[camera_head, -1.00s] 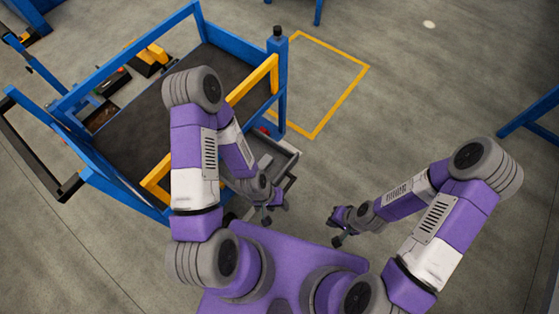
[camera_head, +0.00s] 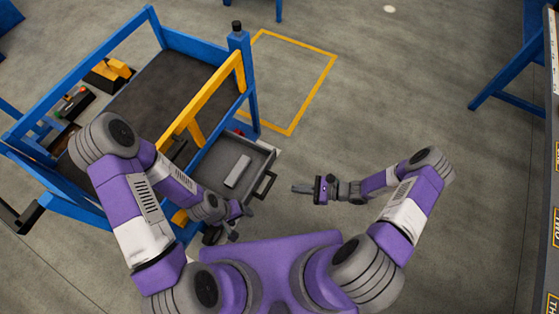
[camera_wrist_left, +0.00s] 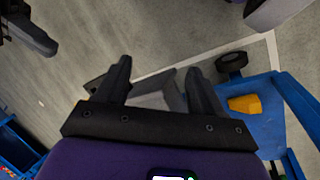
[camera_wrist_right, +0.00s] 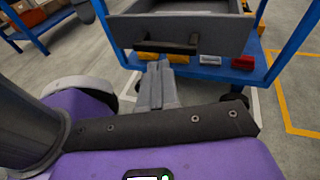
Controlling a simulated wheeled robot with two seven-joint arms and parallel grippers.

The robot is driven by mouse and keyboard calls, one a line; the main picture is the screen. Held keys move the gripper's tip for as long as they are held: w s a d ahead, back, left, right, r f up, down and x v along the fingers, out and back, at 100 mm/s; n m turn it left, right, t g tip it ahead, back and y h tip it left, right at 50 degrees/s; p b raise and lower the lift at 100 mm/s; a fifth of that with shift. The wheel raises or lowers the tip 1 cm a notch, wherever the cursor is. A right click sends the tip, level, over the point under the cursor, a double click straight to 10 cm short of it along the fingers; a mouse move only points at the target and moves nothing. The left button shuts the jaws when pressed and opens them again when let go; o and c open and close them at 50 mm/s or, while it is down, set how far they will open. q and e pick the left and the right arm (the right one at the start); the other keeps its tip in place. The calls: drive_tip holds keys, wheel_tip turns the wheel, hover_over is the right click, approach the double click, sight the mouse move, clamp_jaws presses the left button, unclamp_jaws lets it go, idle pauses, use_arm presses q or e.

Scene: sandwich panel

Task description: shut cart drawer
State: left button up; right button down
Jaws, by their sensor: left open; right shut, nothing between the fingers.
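The grey cart drawer (camera_head: 213,158) sticks out of the right side of the blue cart in the head view. It is open, with a light grey block (camera_head: 238,171) inside. Its dark handle (camera_head: 266,185) is on the front panel. My right gripper (camera_head: 293,188) is shut and empty, just right of the handle and pointing at it. In the right wrist view its closed fingers (camera_wrist_right: 157,68) lie below the handle (camera_wrist_right: 168,46) in the picture; contact cannot be told. My left gripper (camera_head: 241,224) is near the drawer's lower corner; its fingers (camera_wrist_left: 160,70) are apart in the left wrist view.
The blue cart (camera_head: 75,85) has a yellow rail (camera_head: 202,100) above the drawer. Yellow, white and red pieces (camera_wrist_right: 243,63) sit on a lower shelf. A yellow floor outline (camera_head: 312,85) lies beyond the drawer. The floor right of the drawer is clear.

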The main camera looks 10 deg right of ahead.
drive_tip(key=w+d+m+t, duration=0.4)
drive_tip(key=w+d+t, duration=0.1)
drive_tip(key=d+t, duration=0.1)
drive_tip(key=b, duration=0.4)
approach(272, 156)
drive_tip(key=x, duration=0.6)
drive_tip(key=shift+w+a+f, duration=0.1)
drive_tip(key=shift+w+a, duration=0.15)
drive_tip(key=shift+a, duration=0.05)
use_arm(q)
wheel_tip(272, 156, down, 4)
drive_tip(key=shift+r, duration=0.1)
drive_tip(key=shift+p, duration=0.3)
use_arm(e)
drive_tip(key=shift+a, duration=0.1)
